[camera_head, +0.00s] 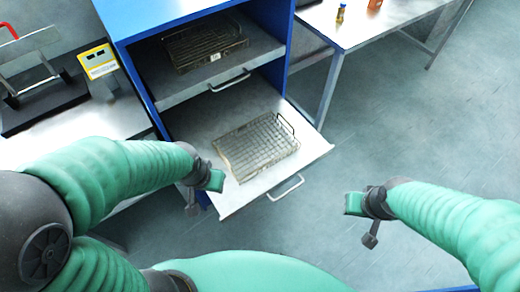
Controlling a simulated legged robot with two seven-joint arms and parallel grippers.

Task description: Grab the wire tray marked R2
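A wire tray (257,146) with a loop handle at its far right lies on the lower pulled-out shelf (238,197) of a blue cabinet. A second, darker wire tray (203,46) lies on the upper shelf and carries a small pale tag. I cannot read R2 on either tray. My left gripper (214,181) is just left of the lower tray, near the shelf's left edge, and appears empty. My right gripper (355,204) is to the right of the lower shelf, over the floor, apart from both trays. Neither gripper's finger gap shows clearly.
The blue cabinet (137,20) has shelf handles at the front. A bench at left holds a yellow device (98,61) and a metal-framed apparatus (32,62). A table (352,30) at back right holds small bottles. The floor at right is clear.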

